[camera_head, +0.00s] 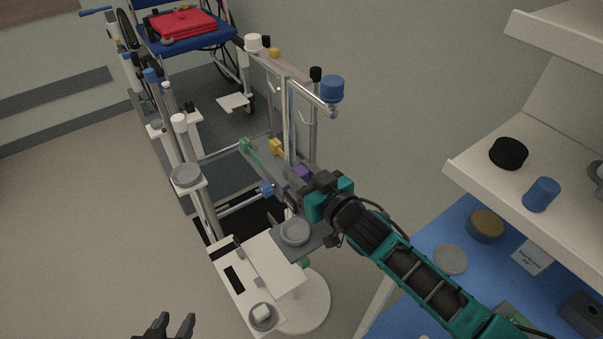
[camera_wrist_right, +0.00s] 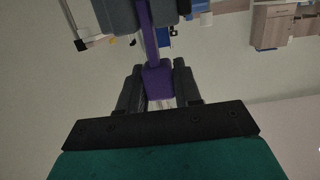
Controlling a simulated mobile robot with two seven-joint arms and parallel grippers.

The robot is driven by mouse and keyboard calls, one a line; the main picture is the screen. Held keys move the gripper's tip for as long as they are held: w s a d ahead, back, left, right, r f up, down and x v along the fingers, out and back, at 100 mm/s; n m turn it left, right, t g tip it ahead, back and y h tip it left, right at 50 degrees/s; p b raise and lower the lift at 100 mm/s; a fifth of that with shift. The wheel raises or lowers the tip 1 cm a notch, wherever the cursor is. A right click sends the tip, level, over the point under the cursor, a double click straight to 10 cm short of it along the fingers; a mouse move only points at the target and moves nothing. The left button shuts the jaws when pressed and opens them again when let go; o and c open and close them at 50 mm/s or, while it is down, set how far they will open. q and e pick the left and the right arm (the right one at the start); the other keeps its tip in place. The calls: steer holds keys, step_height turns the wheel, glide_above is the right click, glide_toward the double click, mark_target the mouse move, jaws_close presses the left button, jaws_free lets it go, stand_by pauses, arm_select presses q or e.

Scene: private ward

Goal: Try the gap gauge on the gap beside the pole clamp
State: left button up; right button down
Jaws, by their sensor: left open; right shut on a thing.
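My right gripper (camera_head: 312,188) is shut on a purple piece, likely the gap gauge (camera_head: 303,173), among the frame's fittings. In the right wrist view the gauge's block (camera_wrist_right: 158,82) sits between the fingers, and its thin strip runs up alongside grey blocks (camera_wrist_right: 118,14). I cannot tell whether the strip is inside a gap or in front of it. I cannot identify the pole clamp for sure; a blue fitting (camera_head: 267,188), a yellow one (camera_head: 276,147) and a green one (camera_head: 246,145) are nearby. My left gripper (camera_head: 165,328) is open and empty at the bottom edge.
A white stand (camera_head: 262,262) with grey discs is below the right gripper. On the right are white shelves (camera_head: 490,190) and a blue surface (camera_head: 450,225) holding small items. The floor at left is clear.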

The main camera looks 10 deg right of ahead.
steer(key=shift+r, duration=0.1)
steer(key=shift+r+p, duration=1.65)
steer(key=shift+r, duration=2.8)
